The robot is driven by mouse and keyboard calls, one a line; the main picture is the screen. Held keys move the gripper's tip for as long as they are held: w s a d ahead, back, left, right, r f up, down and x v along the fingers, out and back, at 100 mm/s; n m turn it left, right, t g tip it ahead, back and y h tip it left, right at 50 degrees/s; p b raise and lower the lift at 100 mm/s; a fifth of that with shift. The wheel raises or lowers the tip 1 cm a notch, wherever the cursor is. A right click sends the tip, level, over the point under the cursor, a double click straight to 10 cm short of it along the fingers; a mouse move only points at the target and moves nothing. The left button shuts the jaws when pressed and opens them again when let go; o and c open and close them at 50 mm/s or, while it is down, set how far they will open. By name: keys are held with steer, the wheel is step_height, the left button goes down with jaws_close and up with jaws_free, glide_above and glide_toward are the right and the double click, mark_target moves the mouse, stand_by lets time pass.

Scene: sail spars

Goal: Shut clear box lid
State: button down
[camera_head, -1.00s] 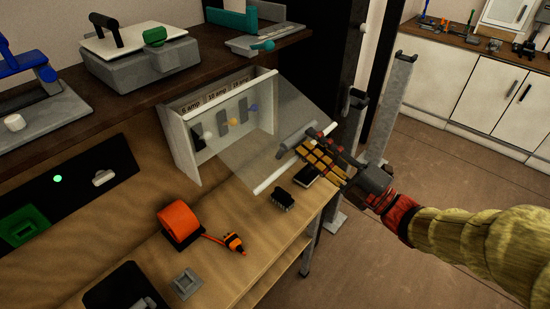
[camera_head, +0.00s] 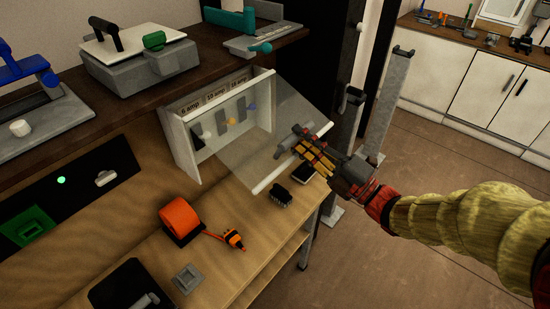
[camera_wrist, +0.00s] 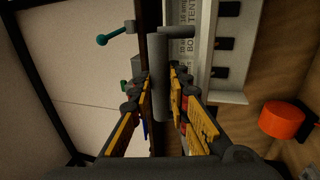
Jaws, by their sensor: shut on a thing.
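The clear box (camera_head: 182,150) is a white case with amp labels, standing on the bench against the back. Its transparent lid (camera_head: 262,135) is open and slants out toward the front right, with a white bar along its lower edge. A grey cylindrical handle (camera_head: 290,146) sits on the lid; it also shows in the wrist view (camera_wrist: 160,68). My gripper (camera_head: 301,147) has its yellow and black fingers at this handle and is shut on it. In the wrist view the fingers (camera_wrist: 163,88) lie on either side of the grey cylinder. The fingers partly hide the handle.
A black chip-like block (camera_head: 280,195) and a dark flat device (camera_head: 303,173) lie below the lid. An orange roll (camera_head: 180,219) and an orange-black tool (camera_head: 234,238) lie nearer. A dark shelf (camera_head: 130,105) with machines overhangs the bench. Grey posts (camera_head: 388,105) stand at right.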

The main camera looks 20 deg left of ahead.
mark_target(294, 152)
steer(key=shift+w+a+f+b, duration=0.1)
steer(key=shift+a+f+b, duration=0.1)
steer(key=shift+f+b, duration=0.7)
steer(key=shift+w+a+f+b, duration=0.1)
steer(key=shift+a+f+b, duration=0.15)
steer(key=shift+f+b, duration=0.6)
steer(key=shift+w+a+f+b, duration=0.1)
steer(key=shift+a+f+b, duration=0.1)
steer(key=shift+f+b, duration=0.7)
steer(key=shift+a+r+b, duration=0.1)
steer(key=shift+b, duration=0.25)
steer(key=a+f+b, duration=0.1)
steer(key=b, duration=0.1)
steer(key=f+b, duration=0.1)
steer(key=f, duration=0.1)
steer(key=w+a+f+b, duration=0.1)
steer(key=b, duration=0.1)
steer(key=shift+a+f+b, duration=0.3)
steer(key=shift+b, duration=0.05)
steer(key=a+f+b, duration=0.1)
steer(key=w+a+f+b, duration=0.1)
steer(key=b, duration=0.1)
steer(key=a+f+b, duration=0.1)
steer(key=b, duration=0.1)
steer(key=shift+w+a+f, duration=0.3)
steer(key=shift+f, duration=0.05)
steer(key=shift+a+f, duration=0.1)
steer(key=shift+f, duration=0.05)
